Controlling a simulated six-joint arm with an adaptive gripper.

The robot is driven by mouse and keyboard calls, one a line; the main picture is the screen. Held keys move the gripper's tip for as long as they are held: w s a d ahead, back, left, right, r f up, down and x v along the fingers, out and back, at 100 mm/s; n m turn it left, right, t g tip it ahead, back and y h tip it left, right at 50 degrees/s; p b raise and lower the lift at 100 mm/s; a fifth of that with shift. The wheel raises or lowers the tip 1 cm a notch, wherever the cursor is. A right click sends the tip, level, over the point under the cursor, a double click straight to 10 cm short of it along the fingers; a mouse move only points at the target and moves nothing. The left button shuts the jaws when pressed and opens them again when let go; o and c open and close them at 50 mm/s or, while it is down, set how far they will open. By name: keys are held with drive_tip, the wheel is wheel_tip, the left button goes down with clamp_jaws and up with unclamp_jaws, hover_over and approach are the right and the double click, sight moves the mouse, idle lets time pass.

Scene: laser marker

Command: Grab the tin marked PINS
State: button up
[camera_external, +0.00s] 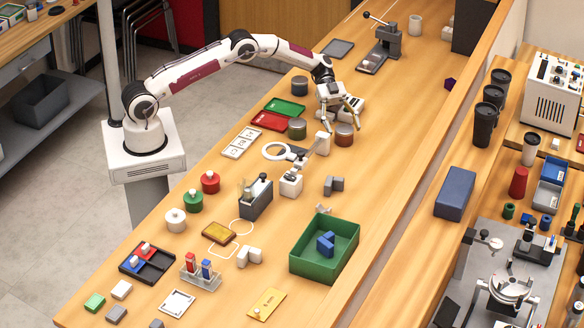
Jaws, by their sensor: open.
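Three small round tins show in the external view: a dark grey-blue one (300,86), a grey-green one (297,129) and a dark red one (344,136). Their lettering is too small to read, so I cannot tell which is marked PINS. My gripper (341,118) is open with its fingers pointing down. It appears above or just behind the red tin, with nothing seen between the fingers. Whether a fingertip touches the red tin cannot be told.
A white block (323,143) stands close by the red tin. A green tray (285,108) and red tray (271,121) lie to the left. A green bin (324,252) stands nearer the front. Bench right of the red tin is clear.

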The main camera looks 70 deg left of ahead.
sight(343, 126)
drive_tip(key=c, duration=1.4)
drive_tip(key=shift+o, duration=0.2)
drive_tip(key=shift+r, duration=0.15)
wheel_tip(343, 126, up, 10)
